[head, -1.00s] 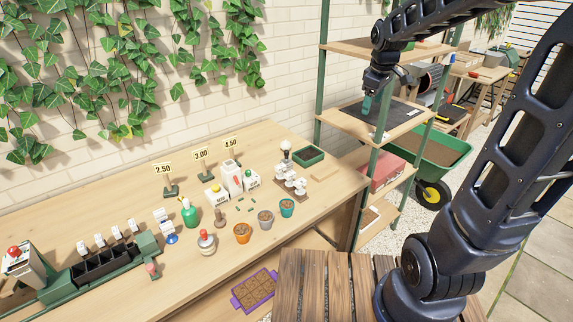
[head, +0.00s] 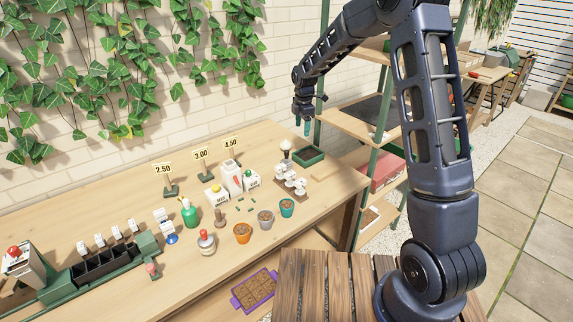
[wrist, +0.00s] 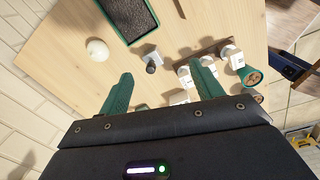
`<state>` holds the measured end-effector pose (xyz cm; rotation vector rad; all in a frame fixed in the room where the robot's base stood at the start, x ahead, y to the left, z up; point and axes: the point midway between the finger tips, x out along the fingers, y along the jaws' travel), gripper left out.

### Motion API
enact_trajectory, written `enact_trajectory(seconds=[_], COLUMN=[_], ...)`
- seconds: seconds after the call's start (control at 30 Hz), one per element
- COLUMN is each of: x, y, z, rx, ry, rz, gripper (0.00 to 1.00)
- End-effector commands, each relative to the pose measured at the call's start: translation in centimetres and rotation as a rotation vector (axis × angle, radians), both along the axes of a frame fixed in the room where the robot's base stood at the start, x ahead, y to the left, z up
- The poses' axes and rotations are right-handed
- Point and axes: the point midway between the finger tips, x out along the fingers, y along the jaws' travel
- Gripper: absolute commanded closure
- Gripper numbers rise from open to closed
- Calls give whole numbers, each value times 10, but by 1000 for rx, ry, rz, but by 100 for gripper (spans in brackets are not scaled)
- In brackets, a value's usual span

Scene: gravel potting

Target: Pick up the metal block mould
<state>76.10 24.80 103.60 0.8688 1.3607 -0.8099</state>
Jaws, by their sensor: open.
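No thing in view is clearly recognisable as the metal block mould. A small grey block with a dark round knob (wrist: 151,60) stands on the bench in the wrist view, just beyond my fingertips. It may be the mould, but I cannot tell. My gripper (head: 306,130) is above the back right of the bench, near the green tray (head: 322,156). In the wrist view my gripper (wrist: 160,74) has its two green fingers apart, with nothing held between them. The tray also shows at the top of the wrist view (wrist: 149,36).
A white ball-topped piece (head: 286,144) stands beside the tray. A wooden rack with white-topped pieces (head: 290,181) is in front. Pots, including an orange one (head: 242,234), price signs and bottles stand leftward. A green-posted shelf (head: 360,120) is at right.

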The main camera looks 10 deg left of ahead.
Motion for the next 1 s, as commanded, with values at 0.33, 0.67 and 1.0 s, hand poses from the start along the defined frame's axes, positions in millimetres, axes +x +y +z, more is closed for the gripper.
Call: enact_trajectory(seconds=[0.33, 0.67, 1.0], x=[15, 16, 15], y=[63, 69, 69], z=[-76, -102, -141], rx=[-17, -19, -19], ry=[46, 52, 50], rz=[270, 302, 300], gripper=[35, 35, 35])
